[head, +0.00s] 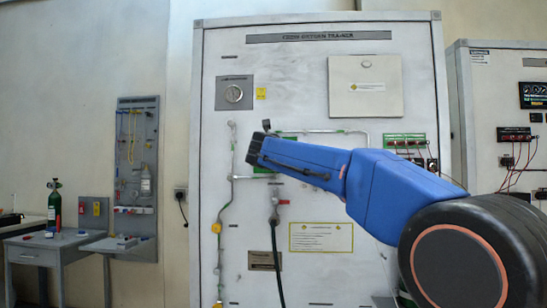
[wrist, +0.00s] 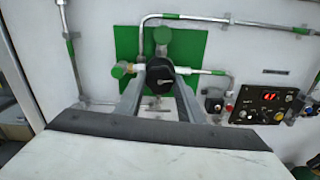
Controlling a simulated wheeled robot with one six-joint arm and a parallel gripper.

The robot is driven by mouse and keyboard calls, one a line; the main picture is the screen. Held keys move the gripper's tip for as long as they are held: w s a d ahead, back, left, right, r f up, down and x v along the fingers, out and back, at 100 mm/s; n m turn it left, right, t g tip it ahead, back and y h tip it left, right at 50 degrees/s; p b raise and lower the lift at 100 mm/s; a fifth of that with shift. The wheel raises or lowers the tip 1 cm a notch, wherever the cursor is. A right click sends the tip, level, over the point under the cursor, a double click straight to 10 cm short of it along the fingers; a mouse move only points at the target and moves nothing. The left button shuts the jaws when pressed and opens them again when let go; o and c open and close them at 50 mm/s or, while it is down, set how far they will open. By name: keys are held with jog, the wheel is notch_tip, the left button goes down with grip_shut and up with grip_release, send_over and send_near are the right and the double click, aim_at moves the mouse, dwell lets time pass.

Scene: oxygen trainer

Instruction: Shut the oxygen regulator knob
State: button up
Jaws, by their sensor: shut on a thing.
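The oxygen regulator knob (wrist: 159,75) is a round black knob with a light pointer-like mark, in front of a green plate (wrist: 193,46) on the white panel. My gripper (wrist: 160,84) has its two grey fingers on either side of the knob and is shut on it. In the head view my gripper (head: 256,147) is against the trainer panel (head: 290,80), left of its middle, and the arm hides the knob and most of the green plate there.
Metal pipes with green bands (wrist: 205,18) run around the plate. A control box with a red display (wrist: 264,105) sits to the right in the wrist view. In the head view a black hose (head: 277,262) hangs below my gripper. A side table (head: 55,240) with a green bottle stands left.

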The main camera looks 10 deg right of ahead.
jog(key=n, duration=1.2)
jog(key=shift+d+f+n, duration=0.1)
jog(key=shift+n, duration=0.2)
dwell(0.4)
jog(key=o, duration=1.1)
jog(key=shift+c, duration=0.2)
jog(key=shift+s, duration=0.15)
jog(key=v, duration=1.7)
